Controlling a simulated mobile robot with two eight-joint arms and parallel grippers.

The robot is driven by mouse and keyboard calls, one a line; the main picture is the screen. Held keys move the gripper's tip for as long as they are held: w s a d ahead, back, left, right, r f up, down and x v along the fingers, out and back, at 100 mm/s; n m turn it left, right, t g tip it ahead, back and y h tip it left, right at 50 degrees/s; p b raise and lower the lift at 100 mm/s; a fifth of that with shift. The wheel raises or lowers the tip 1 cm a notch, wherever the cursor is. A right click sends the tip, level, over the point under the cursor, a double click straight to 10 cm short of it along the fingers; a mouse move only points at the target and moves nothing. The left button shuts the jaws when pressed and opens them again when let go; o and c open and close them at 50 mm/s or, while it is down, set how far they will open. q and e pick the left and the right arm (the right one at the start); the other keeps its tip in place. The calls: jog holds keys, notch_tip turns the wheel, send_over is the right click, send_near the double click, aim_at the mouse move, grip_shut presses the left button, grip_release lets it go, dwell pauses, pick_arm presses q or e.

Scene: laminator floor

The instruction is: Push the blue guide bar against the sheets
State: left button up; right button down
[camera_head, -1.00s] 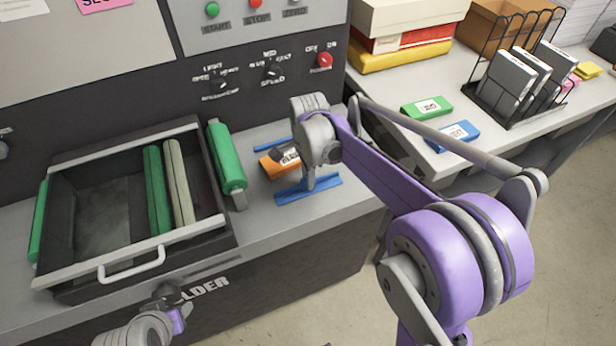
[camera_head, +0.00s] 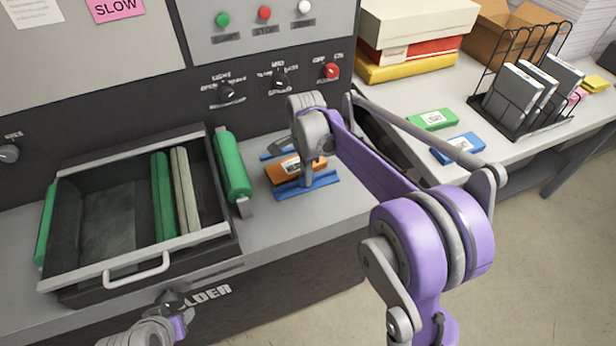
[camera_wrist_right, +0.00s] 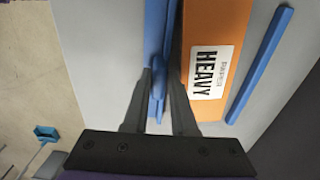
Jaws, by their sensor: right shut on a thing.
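The blue guide bar (camera_head: 324,181) lies on the grey machine top along the near side of the orange pack of sheets (camera_head: 284,175). The pack has a white label that reads HEAVY in the right wrist view (camera_wrist_right: 222,25). My right gripper (camera_head: 305,181) is shut on the bar's raised blue grip (camera_wrist_right: 158,80). The bar (camera_wrist_right: 157,25) runs along the pack's edge, touching or nearly so; the gripper hides part of this edge. A second blue bar (camera_wrist_right: 262,60) lies beyond the pack, apart from it. My left gripper (camera_head: 172,300) is low in front of the machine; its jaws are unclear.
A black tray with a white handle (camera_head: 137,270) holds green and beige rollers, left of the pack. A green roller (camera_head: 232,168) stands close by. Green (camera_head: 432,119) and blue (camera_head: 458,148) packs lie on the right table, near a black file rack (camera_head: 515,125).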

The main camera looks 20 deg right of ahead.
jog(key=c, duration=0.8)
grip_release()
jog(key=shift+s, duration=0.6)
jog(key=s, duration=0.4)
jog(key=shift+d+r, duration=0.1)
jog(key=shift+r, duration=0.25)
notch_tip(320, 180, up, 10)
jog(key=s+f+n+t, duration=0.1)
jog(key=s+f+n, duration=0.2)
jog(key=s+n, duration=0.3)
jog(key=s+a+f+n+t, duration=0.1)
jog(key=s+f+n, duration=0.3)
jog(key=s, duration=0.4)
jog(key=s+a+f+n+t, duration=0.1)
jog(key=s+f+n+t, duration=0.2)
jog(key=s+n, duration=0.4)
jog(key=shift+f+n, duration=0.3)
jog(key=shift+f, duration=0.1)
